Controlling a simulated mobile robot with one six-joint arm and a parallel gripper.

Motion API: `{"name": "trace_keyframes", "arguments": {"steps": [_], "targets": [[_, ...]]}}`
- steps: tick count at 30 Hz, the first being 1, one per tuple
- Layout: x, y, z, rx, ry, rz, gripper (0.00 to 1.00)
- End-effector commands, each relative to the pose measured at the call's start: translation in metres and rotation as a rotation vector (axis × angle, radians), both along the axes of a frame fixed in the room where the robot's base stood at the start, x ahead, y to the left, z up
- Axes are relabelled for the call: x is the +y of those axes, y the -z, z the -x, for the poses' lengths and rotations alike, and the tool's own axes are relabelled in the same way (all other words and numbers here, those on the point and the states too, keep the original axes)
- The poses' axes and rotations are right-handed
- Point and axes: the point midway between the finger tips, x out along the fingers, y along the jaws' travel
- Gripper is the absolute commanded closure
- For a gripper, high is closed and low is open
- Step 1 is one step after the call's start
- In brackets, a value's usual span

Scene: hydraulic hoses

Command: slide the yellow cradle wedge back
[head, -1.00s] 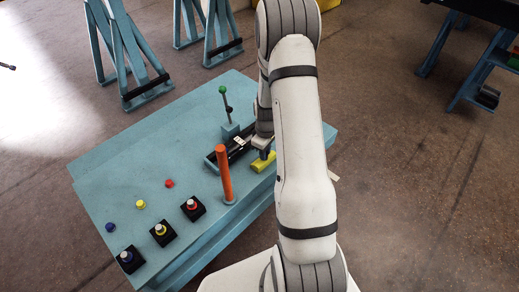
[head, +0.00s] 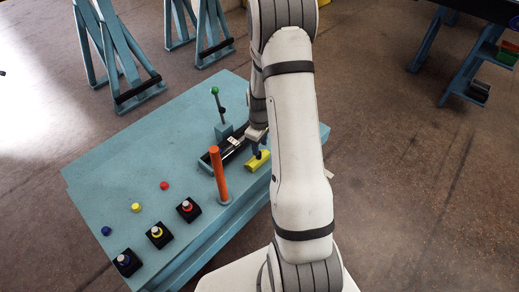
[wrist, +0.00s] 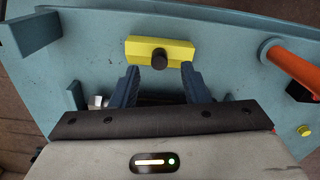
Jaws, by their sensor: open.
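The yellow cradle wedge (head: 257,160) lies on the blue table, just right of the dark cradle (head: 232,149). It also shows in the wrist view (wrist: 142,50), as a yellow block with a dark round knob (wrist: 160,59) standing on it. My gripper (wrist: 160,68) is open, its two blue fingers apart on either side of the knob's near edge. I cannot tell whether the tips are level with the knob or above it. In the head view my gripper (head: 259,147) is small and partly hidden by my arm, close over the wedge.
An orange post (head: 218,175) stands close to the wedge. A green-topped lever (head: 216,102) rises behind the cradle. Black boxes with coloured tops, including a red one (head: 187,209), and loose coloured caps, including a yellow one (head: 136,207), sit front left. The table's left part is clear.

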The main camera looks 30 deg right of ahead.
Motion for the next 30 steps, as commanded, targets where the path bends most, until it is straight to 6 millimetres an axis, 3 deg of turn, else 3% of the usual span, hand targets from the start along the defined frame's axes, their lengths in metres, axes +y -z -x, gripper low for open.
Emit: {"name": "trace_keyframes", "arguments": {"steps": [3, 7, 25, 28, 30], "targets": [[0.0, -0.021, 0.0, -0.001, 0.0, 0.0, 0.59], [0.0, -0.033, 0.001, 0.0, 0.0, 0.0, 0.59], [0.001, -0.04, 0.001, 0.0, 0.0, 0.0, 0.59], [0.006, -0.058, 0.002, -0.009, 0.014, 0.003, 0.59], [0.014, -0.085, 0.006, -0.021, 0.037, 0.005, 0.59]]}}
